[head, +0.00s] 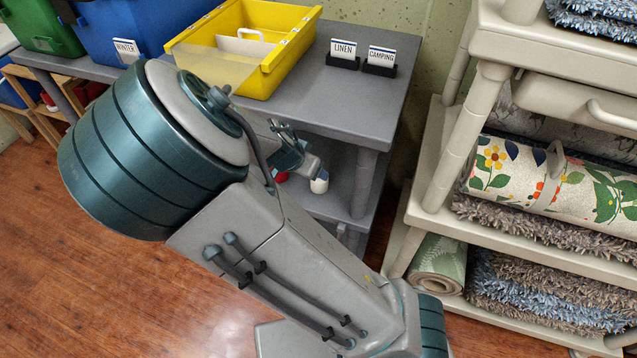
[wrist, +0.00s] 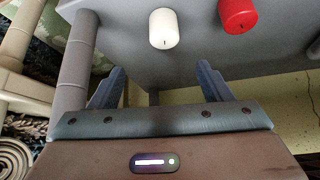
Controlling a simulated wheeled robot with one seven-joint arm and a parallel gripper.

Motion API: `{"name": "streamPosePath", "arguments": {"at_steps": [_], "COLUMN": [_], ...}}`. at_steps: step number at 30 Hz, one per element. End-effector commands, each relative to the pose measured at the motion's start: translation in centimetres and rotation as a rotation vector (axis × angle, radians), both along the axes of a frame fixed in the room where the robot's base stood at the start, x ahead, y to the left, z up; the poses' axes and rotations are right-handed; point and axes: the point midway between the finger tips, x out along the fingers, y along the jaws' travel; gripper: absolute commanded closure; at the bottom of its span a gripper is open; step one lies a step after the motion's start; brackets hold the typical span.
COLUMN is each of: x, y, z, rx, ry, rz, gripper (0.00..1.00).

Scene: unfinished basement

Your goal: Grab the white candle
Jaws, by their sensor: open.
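The white candle (wrist: 163,28) shows in the upper middle of the wrist view on a grey shelf surface (wrist: 120,45). It also shows in the head view (head: 319,184), partly hidden, on the lower shelf of the grey unit. A red candle (wrist: 238,14) is to its right in the wrist view. In the head view only a bit of the red candle (head: 281,177) shows. My gripper (wrist: 160,70) is open and empty. Its fingers are spread to either side, with the white candle ahead, between their lines and apart from them. My arm hides much of the shelf in the head view.
The grey unit's top (head: 345,105) carries a yellow bin (head: 275,85), a blue bin and small label cards. A shelf post (wrist: 76,65) stands left in the wrist view. A beige rack (head: 430,200) with rugs is at the right. Wooden floor shows at lower left.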

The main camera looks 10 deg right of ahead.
Motion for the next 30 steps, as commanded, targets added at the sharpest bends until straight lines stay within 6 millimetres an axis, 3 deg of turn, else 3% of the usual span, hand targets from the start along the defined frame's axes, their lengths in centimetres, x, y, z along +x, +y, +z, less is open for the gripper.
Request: {"name": "streamPosePath", "arguments": {"at_steps": [12,23,30], "x": [2.4,3.5,4.8], "y": [-2.1,-3.2,-3.9], "z": [-5.6,-7.6,-10.3], "rx": [-0.002,-0.002,-0.002], "ry": [-0.002,-0.002,-0.002], "rz": [0.001,0.001,-0.001], "gripper": [0.28,0.28,0.28]}}
